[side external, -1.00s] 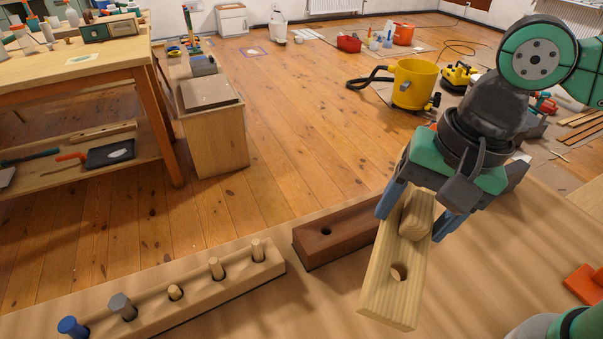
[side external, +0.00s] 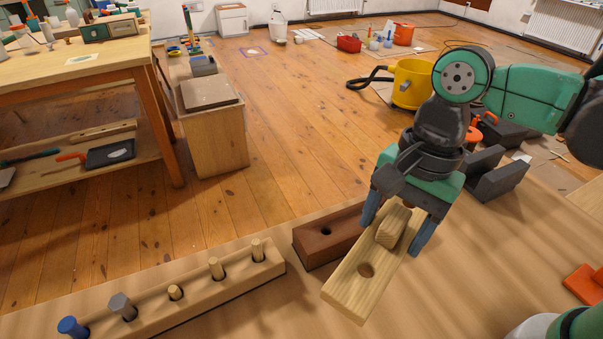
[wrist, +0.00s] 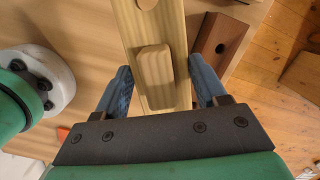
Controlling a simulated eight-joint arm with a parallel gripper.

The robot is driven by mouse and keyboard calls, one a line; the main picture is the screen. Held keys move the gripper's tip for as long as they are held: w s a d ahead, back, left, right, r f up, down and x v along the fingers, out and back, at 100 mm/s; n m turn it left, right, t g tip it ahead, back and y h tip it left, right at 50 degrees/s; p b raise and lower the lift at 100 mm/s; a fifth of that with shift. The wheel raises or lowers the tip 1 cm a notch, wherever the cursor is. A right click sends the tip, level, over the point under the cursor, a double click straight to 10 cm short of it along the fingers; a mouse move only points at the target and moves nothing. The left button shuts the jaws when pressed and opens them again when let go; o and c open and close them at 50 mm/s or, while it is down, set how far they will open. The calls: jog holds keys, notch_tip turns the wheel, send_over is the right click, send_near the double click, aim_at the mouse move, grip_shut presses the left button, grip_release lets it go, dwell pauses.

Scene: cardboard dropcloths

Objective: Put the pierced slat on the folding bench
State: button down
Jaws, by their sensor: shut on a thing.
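The pierced slat (side external: 345,292) is a pale wooden board with a round hole near its near end and a raised wooden block on top. My gripper (side external: 395,232) is shut on it, one blue finger at each long side. In the wrist view the slat (wrist: 150,35) runs up between the fingers (wrist: 163,90), its hole at the top edge. In the side view it is in front of part of a reddish-brown block. A small gap below it is hard to judge. I cannot tell which thing is the folding bench.
The reddish-brown block (side external: 318,247) with a hole lies beside the slat on the wooden worktop (side external: 262,318). A pale rack (side external: 195,290) with several pegs stands to the left. A dark grey channel-shaped piece (side external: 497,182) and an orange piece (side external: 584,284) are at the right.

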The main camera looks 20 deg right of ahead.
aim_at(404, 234)
jog(key=f, duration=0.2)
jog(key=s+f+m, duration=0.1)
jog(key=shift+d+f+g, duration=0.3)
jog(key=shift+f, duration=3.3)
jog(key=shift+f, duration=0.6)
grip_release()
jog(key=shift+r, duration=0.1)
jog(key=shift+w+d+r, duration=0.1)
jog(key=shift+d+r, duration=0.05)
jog(key=shift+r, duration=0.75)
jog(key=shift+w+d+r, duration=0.1)
jog(key=shift+d+r, duration=0.1)
jog(key=shift+r, duration=0.65)
jog(key=shift+d+r, duration=0.15)
jog(key=shift+r, duration=0.75)
